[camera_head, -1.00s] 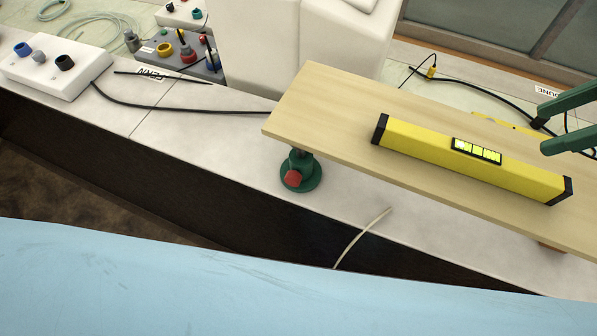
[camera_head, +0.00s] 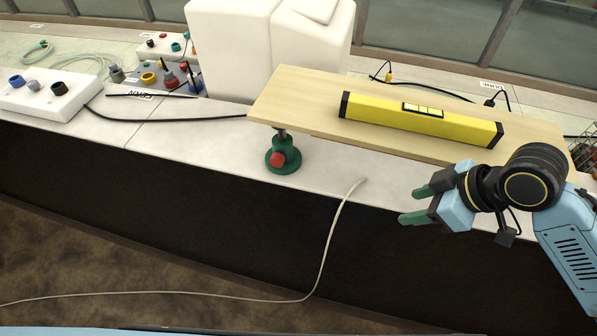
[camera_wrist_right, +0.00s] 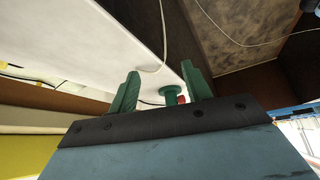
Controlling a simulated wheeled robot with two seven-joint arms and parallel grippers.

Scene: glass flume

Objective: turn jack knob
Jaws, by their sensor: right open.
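The jack (camera_head: 283,154) is green with a red knob (camera_head: 277,160) facing the front. It stands on the white bench under the left end of a wooden board (camera_head: 280,98). My right gripper (camera_head: 409,204) is open and empty, in front of the bench edge, to the right of the jack and apart from it. In the right wrist view the green jack (camera_wrist_right: 170,93) shows beyond and between the two green fingers (camera_wrist_right: 165,88), with a bit of the red knob (camera_wrist_right: 182,99) beside the right finger. My left gripper is out of view.
A yellow level (camera_head: 420,119) lies on the board. A pale cord (camera_head: 325,245) hangs over the bench front between jack and gripper. Control boxes (camera_head: 45,95) and a black cable (camera_head: 170,118) lie at left. White blocks (camera_head: 235,50) stand behind the board.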

